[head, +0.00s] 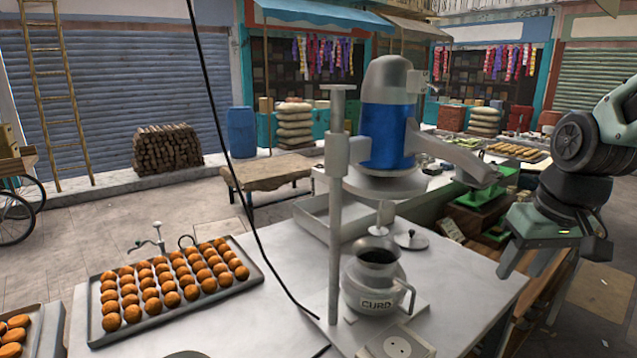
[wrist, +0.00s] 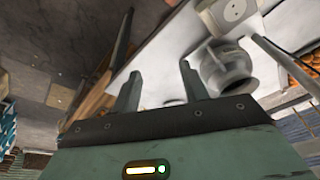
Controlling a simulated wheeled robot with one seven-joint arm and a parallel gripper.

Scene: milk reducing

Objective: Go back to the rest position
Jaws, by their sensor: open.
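My gripper (head: 541,265) hangs at the right in the head view, beside the table's right edge, pointing down. Its two fingers are apart with nothing between them. In the wrist view my gripper (wrist: 160,85) also shows two spread fingers with the table's edge beyond. The steel pot marked CURD (head: 375,285) stands upright on the table under the blue mixing machine (head: 388,135). The pot also shows in the wrist view (wrist: 228,68), to the right of the fingers and apart from them.
The white table (head: 465,275) holds a tray of orange balls (head: 105,335) at left and a socket box (head: 397,345) at the front. A small lid (head: 411,240) lies behind the pot. A black cable (head: 235,170) crosses the view. Other stalls stand behind.

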